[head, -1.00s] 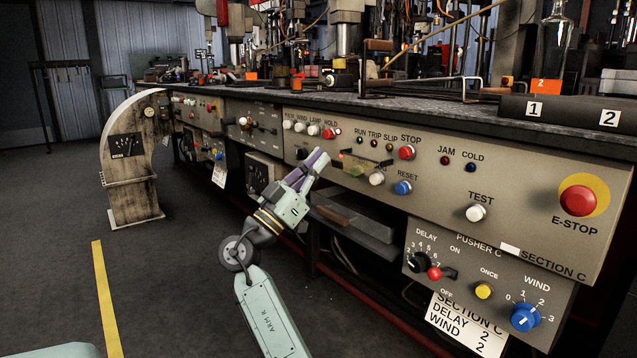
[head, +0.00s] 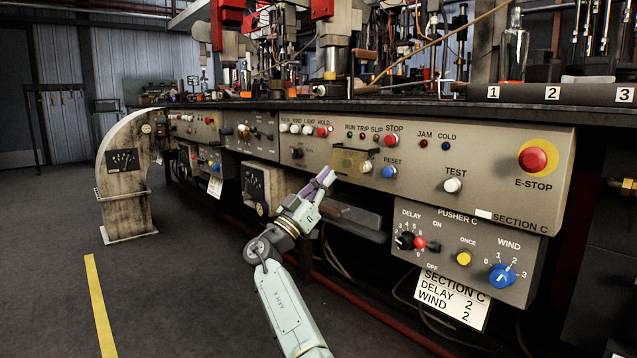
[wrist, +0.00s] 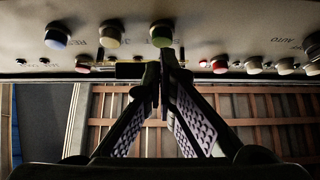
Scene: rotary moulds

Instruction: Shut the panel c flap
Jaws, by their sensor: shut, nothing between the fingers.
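The panel c flap looks like a small yellowish see-through plate (head: 351,162) on the sloping section C panel (head: 475,150), left of the blue RESET button. In the wrist view a thin yellow-edged strip (wrist: 130,71) beside my fingers seems to be its edge. How far it stands open I cannot tell. My gripper (head: 328,176) is shut and empty, just below and left of the flap in the head view. In the wrist view the closed fingertips (wrist: 163,72) are near a green button (wrist: 161,33); whether they touch the flap is unclear.
The red STOP button (head: 391,139), blue RESET button (head: 389,172) and large E-STOP (head: 532,159) share this panel. The pusher C box (head: 470,250) juts out lower right. Open floor (head: 180,290) is at left.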

